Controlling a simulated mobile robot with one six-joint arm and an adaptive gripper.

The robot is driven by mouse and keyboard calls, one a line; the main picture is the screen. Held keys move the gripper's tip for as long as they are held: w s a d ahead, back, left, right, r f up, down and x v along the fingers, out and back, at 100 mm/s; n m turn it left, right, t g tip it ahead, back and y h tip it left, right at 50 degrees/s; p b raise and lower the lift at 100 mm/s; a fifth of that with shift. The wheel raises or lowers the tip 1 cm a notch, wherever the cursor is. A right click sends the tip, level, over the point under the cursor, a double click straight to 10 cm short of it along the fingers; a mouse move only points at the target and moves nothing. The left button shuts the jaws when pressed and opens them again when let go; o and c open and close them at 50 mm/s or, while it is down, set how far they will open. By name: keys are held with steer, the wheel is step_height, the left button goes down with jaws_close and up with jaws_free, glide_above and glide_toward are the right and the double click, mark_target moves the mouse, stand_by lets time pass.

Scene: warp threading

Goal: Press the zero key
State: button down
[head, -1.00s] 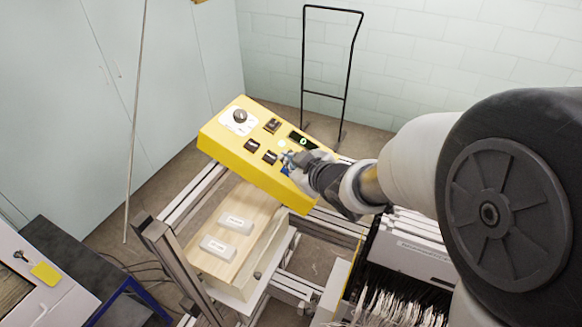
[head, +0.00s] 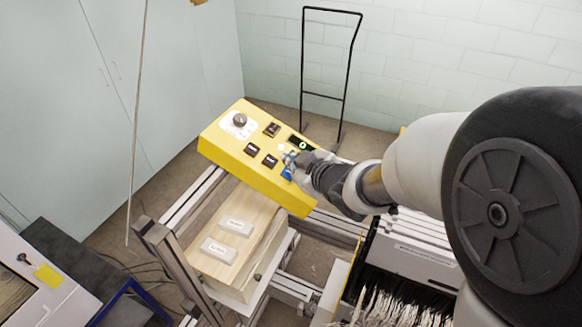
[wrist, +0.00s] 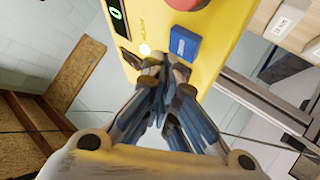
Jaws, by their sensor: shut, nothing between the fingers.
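The yellow control box (head: 240,155) stands tilted on a metal frame. It carries dark square keys (head: 252,149), a blue key (head: 288,166) and a dark display (head: 300,142) with a green 0. The wrist view shows the blue key (wrist: 184,43), the display (wrist: 117,14) and a lit lamp (wrist: 146,49). The key labels are too small to read, so I cannot tell which is the zero key. My gripper (wrist: 160,66) is shut and empty, its tips at the panel beside the blue key and just below the lamp. I cannot tell whether they touch the panel.
A round dark knob (head: 240,119) sits at the box's far left; a red button (wrist: 187,3) shows beside the blue key. A wooden block (head: 225,262) with two labelled white pieces stands below the box. White threads (head: 390,305) hang at the lower right.

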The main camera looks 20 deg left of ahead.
steer(key=r+p, duration=0.1)
steer(key=d+r+p, duration=0.1)
steer(key=r+p, duration=0.1)
steer(key=d+r+p, duration=0.1)
steer(key=shift+s+r+p, duration=0.1)
steer(key=shift+r+p, duration=0.2)
steer(key=shift+a, duration=0.1)
stand_by(0.7)
